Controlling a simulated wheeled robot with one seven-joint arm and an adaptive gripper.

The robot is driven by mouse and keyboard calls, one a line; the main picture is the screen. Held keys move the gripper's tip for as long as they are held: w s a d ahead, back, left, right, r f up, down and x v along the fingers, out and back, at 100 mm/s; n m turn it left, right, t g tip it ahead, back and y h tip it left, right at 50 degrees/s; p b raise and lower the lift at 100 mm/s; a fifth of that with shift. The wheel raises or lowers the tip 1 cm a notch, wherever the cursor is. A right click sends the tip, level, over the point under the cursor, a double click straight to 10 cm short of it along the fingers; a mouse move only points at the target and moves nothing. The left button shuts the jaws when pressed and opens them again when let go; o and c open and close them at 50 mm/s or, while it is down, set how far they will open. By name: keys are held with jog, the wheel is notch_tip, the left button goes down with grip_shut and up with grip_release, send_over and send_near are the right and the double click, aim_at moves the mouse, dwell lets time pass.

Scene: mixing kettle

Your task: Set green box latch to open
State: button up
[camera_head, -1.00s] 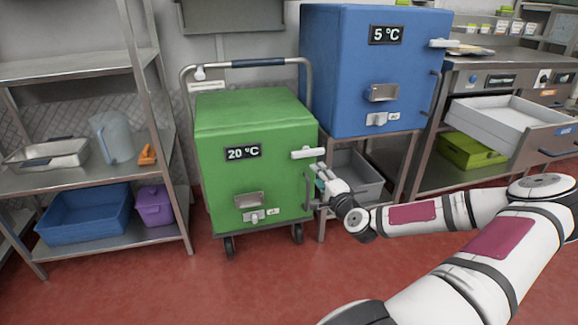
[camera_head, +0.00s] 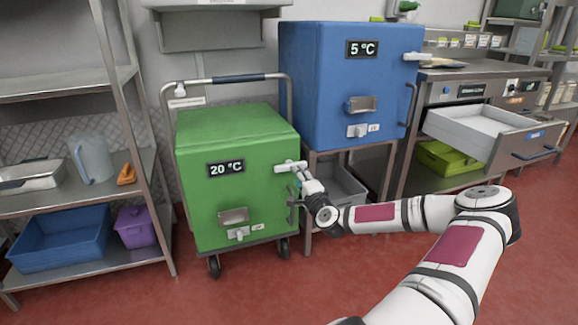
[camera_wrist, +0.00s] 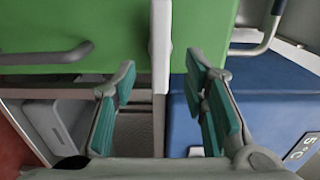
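The green box (camera_head: 232,188) stands on a wheeled cart, its door shut and its display reading 20 °C. Its white latch (camera_head: 287,167) lies roughly level at the upper right of the front. My gripper (camera_head: 299,170) is at the latch's right end in the head view. In the wrist view my gripper (camera_wrist: 158,72) is open, with a green-padded finger on each side of the pale latch bar (camera_wrist: 161,45). Gaps show between the bar and both fingers there. In the head view my gripper partly hides the latch's right end and the door handle below it.
The blue box (camera_head: 345,85), reading 5 °C, stands on a metal stand close to the right. A shelf rack (camera_head: 150,160) stands to the left. An open drawer (camera_head: 490,130) juts out at the right. The red floor in front is clear.

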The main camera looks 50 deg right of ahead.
jog(key=shift+x, duration=2.45)
jog(key=shift+w, duration=0.1)
jog(key=shift+w+d+b, duration=0.25)
jog(key=shift+w+b, duration=0.15)
jog(key=shift+b, duration=0.05)
